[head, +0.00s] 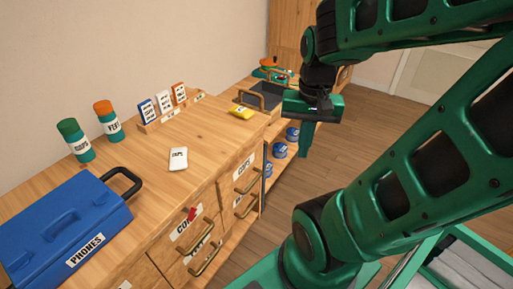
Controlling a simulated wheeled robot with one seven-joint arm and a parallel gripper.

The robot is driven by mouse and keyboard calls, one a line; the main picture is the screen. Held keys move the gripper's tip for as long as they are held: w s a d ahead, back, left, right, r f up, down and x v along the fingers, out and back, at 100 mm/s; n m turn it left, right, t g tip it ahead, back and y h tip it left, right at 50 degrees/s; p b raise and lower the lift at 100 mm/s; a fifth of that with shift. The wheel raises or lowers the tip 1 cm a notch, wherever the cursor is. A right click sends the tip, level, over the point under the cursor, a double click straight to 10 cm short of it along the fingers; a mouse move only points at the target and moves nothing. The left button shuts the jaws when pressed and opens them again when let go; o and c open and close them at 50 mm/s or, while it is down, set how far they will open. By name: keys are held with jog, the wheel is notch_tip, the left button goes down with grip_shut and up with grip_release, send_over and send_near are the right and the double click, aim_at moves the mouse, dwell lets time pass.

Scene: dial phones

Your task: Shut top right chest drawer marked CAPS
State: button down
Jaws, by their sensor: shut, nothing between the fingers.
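The wooden chest has drawer fronts with handles along its front. The right upper drawer front (233,182) carries a small label (243,166) that looks like CAPS or CUPS, and a brass-coloured handle (246,183). I cannot tell for sure how far this drawer stands out. Another handle (245,208) is below it. My gripper (305,155) is shut and empty, pointing down, to the right of the drawer front and apart from it. The floor shows behind it.
A left drawer (184,228) has a partly hidden label and a red item (191,214) at its top. On the worktop are a blue PHONES case (65,225), a white labelled item (178,159), two jars (75,141), a yellow item (240,112) and a dark tray (264,98). Blue tins (280,150) stand on a shelf.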

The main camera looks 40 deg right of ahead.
jog(key=w+d+f+m+t, duration=0.1)
jog(key=w+d+f+m, duration=0.2)
jog(key=w+f+m, duration=0.35)
jog(key=w+d+f+m+t+y, duration=0.1)
jog(key=w+d+f+m+t, duration=0.2)
jog(key=w+m, duration=0.5)
jog(key=w+d+f+m, duration=0.4)
jog(key=w+f+m, duration=0.15)
jog(key=m, duration=0.25)
jog(key=w+a+f, duration=0.2)
jog(key=w+f, duration=0.6)
jog(key=f, duration=0.1)
jog(key=shift+y, duration=0.3)
jog(key=shift+a, duration=0.1)
